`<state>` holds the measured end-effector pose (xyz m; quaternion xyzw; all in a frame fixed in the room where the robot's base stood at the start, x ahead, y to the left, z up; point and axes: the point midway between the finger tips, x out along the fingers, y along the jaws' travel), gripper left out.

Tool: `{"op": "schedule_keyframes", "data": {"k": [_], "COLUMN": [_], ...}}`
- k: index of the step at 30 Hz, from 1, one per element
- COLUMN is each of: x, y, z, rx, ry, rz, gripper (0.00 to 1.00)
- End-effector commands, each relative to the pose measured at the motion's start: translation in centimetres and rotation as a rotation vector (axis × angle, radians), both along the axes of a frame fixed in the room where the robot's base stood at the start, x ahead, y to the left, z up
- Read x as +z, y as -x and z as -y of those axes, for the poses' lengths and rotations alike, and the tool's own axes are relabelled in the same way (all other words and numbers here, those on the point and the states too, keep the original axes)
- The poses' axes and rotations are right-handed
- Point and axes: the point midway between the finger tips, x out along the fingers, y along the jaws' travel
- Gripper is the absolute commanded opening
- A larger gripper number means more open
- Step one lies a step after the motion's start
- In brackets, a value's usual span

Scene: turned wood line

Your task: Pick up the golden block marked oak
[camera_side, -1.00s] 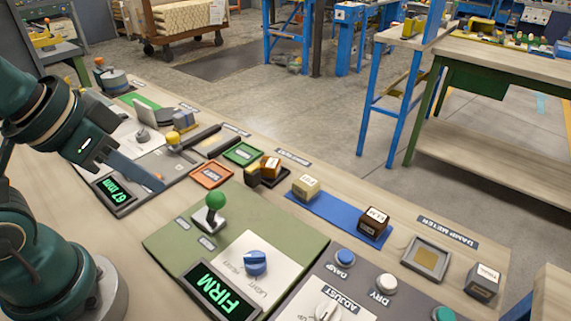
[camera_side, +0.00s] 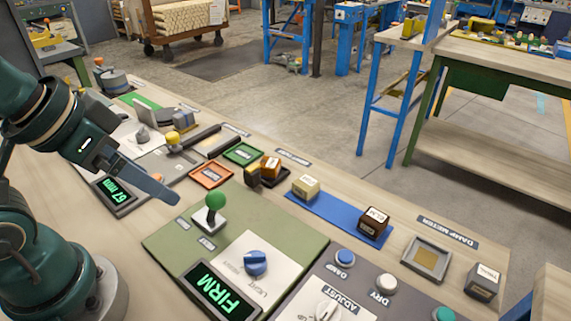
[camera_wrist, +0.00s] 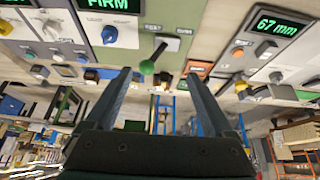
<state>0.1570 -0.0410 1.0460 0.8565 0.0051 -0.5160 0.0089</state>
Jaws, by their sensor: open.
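A golden-orange block (camera_side: 270,166) with a pale label stands at a dark holder near the middle of the bench in the side view. I cannot read its label clearly. My gripper (camera_side: 174,198) is to the left of it and nearer the arm's base, apart from it, above the bench by the 67 mm display. In the wrist view my gripper (camera_wrist: 159,74) shows two parted fingers with nothing between them. The golden block is too small to make out surely there.
A cream block (camera_side: 305,187) and a dark brown block (camera_side: 374,222) stand on a blue strip (camera_side: 338,208). A grey block (camera_side: 482,281) stands far right. A green-knobbed lever (camera_side: 215,202) rises between my gripper and the blocks. Orange (camera_side: 211,175) and green (camera_side: 243,154) trays lie nearby.

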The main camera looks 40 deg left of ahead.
Motion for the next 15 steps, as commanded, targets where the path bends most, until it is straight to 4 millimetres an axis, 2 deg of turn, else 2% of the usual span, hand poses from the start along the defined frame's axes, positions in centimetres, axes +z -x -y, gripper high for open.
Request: {"op": "schedule_keyframes", "data": {"k": [2,8,15], "x": [0.4,3.3,5.4], "y": [0.2,-1.5,-5.7], "z": [0.6,3.2,5.2], "rx": [0.044,0.195,0.413], "ry": [0.054,0.278,0.534], "rz": [-0.01,-0.075,-0.251], "gripper": [0.88,0.88,0.88]}}
